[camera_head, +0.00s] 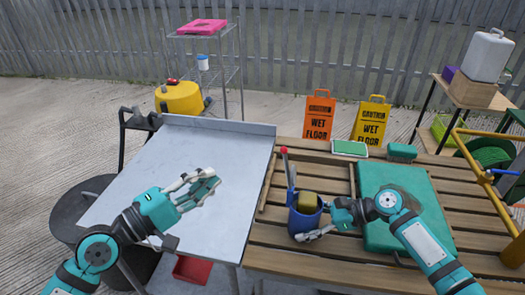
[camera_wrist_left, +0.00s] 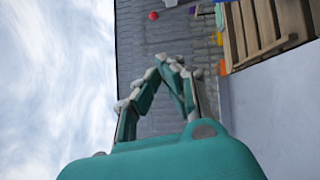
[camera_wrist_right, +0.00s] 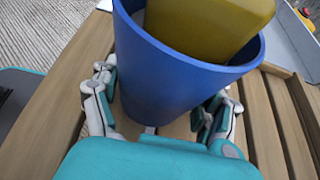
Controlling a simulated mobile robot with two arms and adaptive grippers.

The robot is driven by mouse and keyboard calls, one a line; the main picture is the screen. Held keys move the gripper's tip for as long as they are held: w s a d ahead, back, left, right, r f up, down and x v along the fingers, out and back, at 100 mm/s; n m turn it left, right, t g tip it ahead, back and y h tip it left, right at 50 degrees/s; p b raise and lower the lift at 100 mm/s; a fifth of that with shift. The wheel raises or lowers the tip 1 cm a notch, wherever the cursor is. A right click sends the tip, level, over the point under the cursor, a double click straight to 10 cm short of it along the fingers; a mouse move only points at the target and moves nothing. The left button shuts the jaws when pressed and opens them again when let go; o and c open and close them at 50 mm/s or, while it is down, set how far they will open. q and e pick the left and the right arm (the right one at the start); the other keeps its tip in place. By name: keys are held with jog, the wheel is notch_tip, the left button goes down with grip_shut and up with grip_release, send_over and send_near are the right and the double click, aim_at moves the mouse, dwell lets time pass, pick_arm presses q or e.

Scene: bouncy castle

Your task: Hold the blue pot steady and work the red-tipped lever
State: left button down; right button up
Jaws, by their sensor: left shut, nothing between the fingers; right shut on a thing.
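The blue pot (camera_head: 304,222) stands on the slatted wooden table, with a yellow block (camera_head: 308,202) in it. My right gripper (camera_head: 322,222) is shut around the pot from the right; the right wrist view shows a finger on each side of the pot (camera_wrist_right: 165,85). The red-tipped lever (camera_head: 284,152) rises at the pot's far left side, close to upright; its lower end is hidden. My left gripper (camera_head: 208,184) is shut and empty above the grey metal table, left of the lever and apart from it. The red tip (camera_wrist_left: 153,15) shows beyond its fingers in the left wrist view.
The grey metal table (camera_head: 190,150) with a raised back edge is bare under my left arm. A green case (camera_head: 385,190) lies right of the pot beneath my right arm. A small green-topped box (camera_head: 349,148) sits at the wooden table's back edge. Two wet-floor signs (camera_head: 319,118) stand behind.

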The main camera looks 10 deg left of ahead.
aim_at(288, 170)
pick_arm(q)
jog(key=shift+w, duration=0.1)
jog(key=s+d+x, duration=0.1)
jog(key=d+x, duration=0.1)
jog(key=x, duration=1)
jog(key=shift+d+r, duration=0.2)
jog(key=shift+d, duration=0.2)
